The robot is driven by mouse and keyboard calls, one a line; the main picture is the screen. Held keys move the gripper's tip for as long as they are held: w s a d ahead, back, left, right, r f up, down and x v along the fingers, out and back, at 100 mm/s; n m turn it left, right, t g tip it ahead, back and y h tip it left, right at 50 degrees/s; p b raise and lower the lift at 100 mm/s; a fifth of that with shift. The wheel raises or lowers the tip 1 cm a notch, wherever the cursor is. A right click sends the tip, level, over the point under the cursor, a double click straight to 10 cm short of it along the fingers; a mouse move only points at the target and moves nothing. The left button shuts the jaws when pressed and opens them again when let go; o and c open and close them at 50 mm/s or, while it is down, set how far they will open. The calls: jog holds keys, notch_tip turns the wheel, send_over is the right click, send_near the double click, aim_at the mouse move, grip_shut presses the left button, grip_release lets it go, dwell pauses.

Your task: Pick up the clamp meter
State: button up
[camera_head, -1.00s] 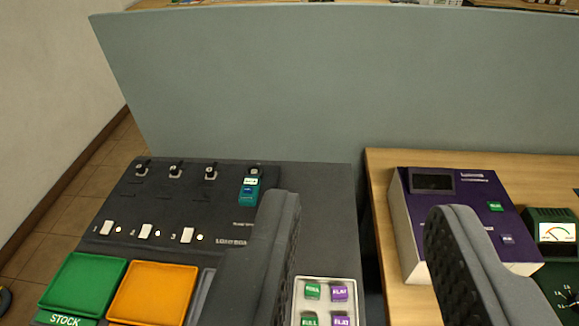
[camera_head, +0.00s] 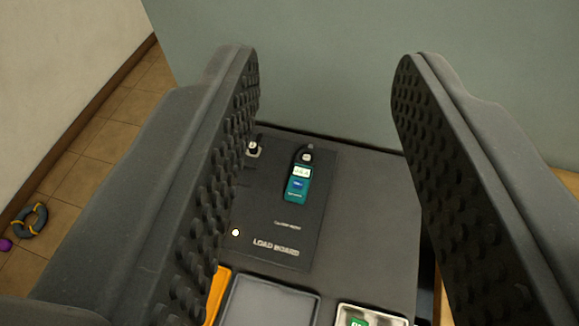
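The clamp meter (camera_head: 298,183) is teal with a pale display and a dark jaw at its top. It stands or lies at the upper part of the black load board (camera_head: 289,232); its jaw is at a small post or hook there, and I cannot tell if it is around it. My gripper (camera_head: 325,75) is open and empty, its two dark studded fingers wide apart. In the picture the clamp meter shows between the fingers, farther off than they are and not touched.
A metal post (camera_head: 254,149) shows left of the meter, partly by the left finger. A grey tray (camera_head: 270,303) and a pale tray (camera_head: 372,315) with a green piece are at the front. A grey panel (camera_head: 330,30) stands behind.

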jog(key=o, duration=0.3)
jog(key=shift+d, duration=0.15)
jog(key=o, duration=0.5)
jog(key=shift+w+a+f, duration=0.2)
jog(key=shift+w+a, duration=0.05)
jog(key=shift+w, duration=0.05)
jog(key=w+a+f+m+g+p, duration=0.1)
jog(key=w+a+f+p, duration=0.1)
jog(key=w+a+f, duration=0.4)
jog(key=w+a+f+y+p, duration=0.15)
jog(key=w+f, duration=0.25)
jog(key=f, duration=0.4)
jog(key=w+a+f+m+g+p, duration=0.1)
jog(key=w+a+f, duration=0.4)
jog(key=f, duration=0.3)
jog(key=m+g+h+p, duration=0.2)
jog(key=m+h+p, duration=0.1)
jog(key=h, duration=0.3)
send_near(301, 173)
jog(key=b+x, duration=0.1)
jog(key=x, duration=0.2)
jog(key=shift+f, duration=0.1)
jog(key=shift+b+x, duration=0.65)
jog(key=shift+x, duration=2.35)
